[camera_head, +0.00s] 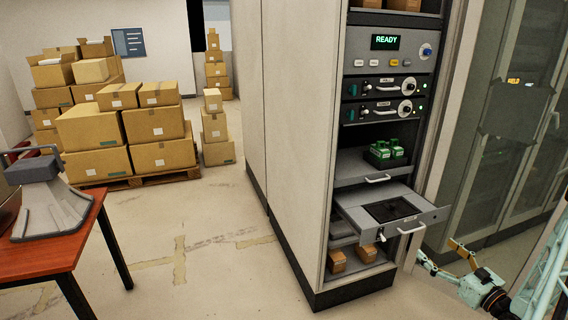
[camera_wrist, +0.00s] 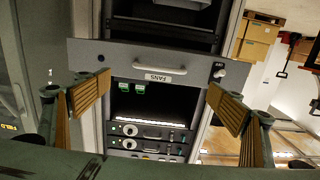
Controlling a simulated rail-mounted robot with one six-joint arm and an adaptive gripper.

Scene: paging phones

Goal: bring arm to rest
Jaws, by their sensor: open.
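My gripper (camera_head: 443,257) is at the lower right in the head view, in front of the rack and below its pulled-out drawer. In the wrist view my gripper (camera_wrist: 160,100) has its two brown-padded fingers wide apart, with nothing between them. Part of my pale green arm shows at the right edge of the head view. The wrist view is upside down and faces the rack, where a grey panel labelled FANS (camera_wrist: 155,65) with a handle spans the gap between the fingers.
The open drawer (camera_head: 418,215) juts out of the rack (camera_head: 300,150) above my gripper. Green items (camera_head: 384,150) sit on a shelf above it. The rack display (camera_head: 386,41) reads READY. A glass-doored cabinet (camera_head: 500,120) stands at right, a red table (camera_head: 60,245) at left.

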